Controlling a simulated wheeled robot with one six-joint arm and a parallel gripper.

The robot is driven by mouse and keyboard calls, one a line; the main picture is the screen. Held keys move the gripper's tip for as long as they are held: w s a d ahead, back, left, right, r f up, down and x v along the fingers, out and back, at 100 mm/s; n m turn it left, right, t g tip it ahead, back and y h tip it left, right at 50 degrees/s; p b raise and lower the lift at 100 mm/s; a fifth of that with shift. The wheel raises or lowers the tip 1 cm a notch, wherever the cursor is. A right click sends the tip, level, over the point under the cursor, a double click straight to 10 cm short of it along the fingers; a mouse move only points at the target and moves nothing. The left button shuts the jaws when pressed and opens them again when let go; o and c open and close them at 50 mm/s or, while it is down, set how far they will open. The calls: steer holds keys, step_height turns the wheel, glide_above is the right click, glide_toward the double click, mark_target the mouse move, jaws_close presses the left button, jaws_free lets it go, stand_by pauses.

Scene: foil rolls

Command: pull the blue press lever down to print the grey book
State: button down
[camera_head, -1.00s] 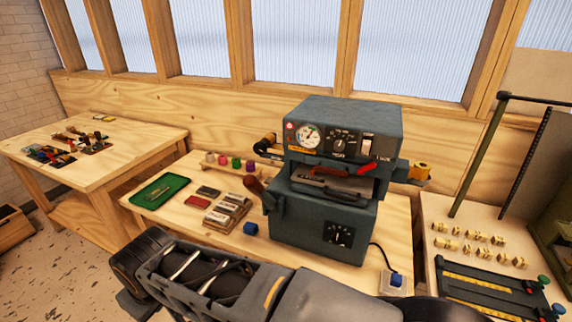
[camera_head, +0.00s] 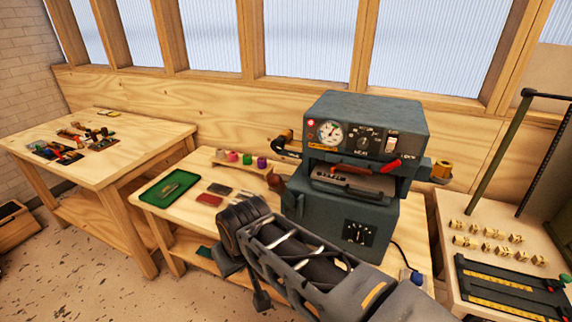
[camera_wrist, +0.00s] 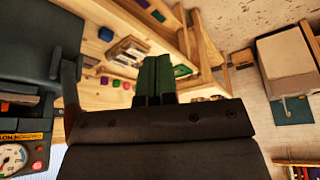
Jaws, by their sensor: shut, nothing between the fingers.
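The blue-grey press (camera_head: 335,220) stands on the middle table. Its lever (camera_head: 276,183), with a brown-red knob, sticks up at the press's left side. In the wrist view, which is upside down, a dark lever arm (camera_wrist: 70,90) runs beside the press (camera_wrist: 35,45); its knob end cannot be made out. A flat grey piece, perhaps the grey book (camera_head: 350,187), lies in the press opening. My gripper (camera_wrist: 153,75) is shut and empty, its fingers side by side, apart from the lever. In the head view my arm hides the fingertips.
A green tray (camera_head: 170,187), small dark and red blocks, and a rack of coloured spools (camera_head: 240,160) lie left of the press. A side table (camera_head: 100,145) stands at left. Brass pieces (camera_head: 490,235) and a black ruled frame (camera_head: 510,290) are at right.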

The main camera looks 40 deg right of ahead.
steer(key=w+d+r+m+g+p, duration=0.1)
steer(key=w+d+r+m, duration=0.2)
steer(key=d+r, duration=0.4)
steer(key=w+d+r+m+g+y+p, duration=0.1)
steer(key=w+d+r+m, duration=0.2)
steer(key=d, duration=0.7)
steer(key=w+d+r+m+g+p, duration=0.1)
steer(key=w+d+r+m, duration=0.2)
steer(key=d+r+m, duration=0.3)
steer(key=d+r, duration=0.3)
steer(key=r, duration=0.3)
steer(key=shift+w+y+p, duration=0.3)
steer(key=shift+w+p, duration=0.05)
steer(key=shift+f, duration=0.1)
steer(key=shift+w+a+f+b, duration=0.15)
steer(key=shift+a+f, duration=0.65)
steer(key=shift+f, duration=1.2)
steer(key=shift+w+a+f+b, duration=0.1)
steer(key=shift+w+a+f, duration=0.15)
steer(key=shift+a+f, duration=1.15)
steer(key=shift+w+a+f+b, duration=0.1)
steer(key=shift+w+a+f, duration=0.15)
steer(key=shift+f, duration=2.3)
steer(key=shift+s, duration=0.1)
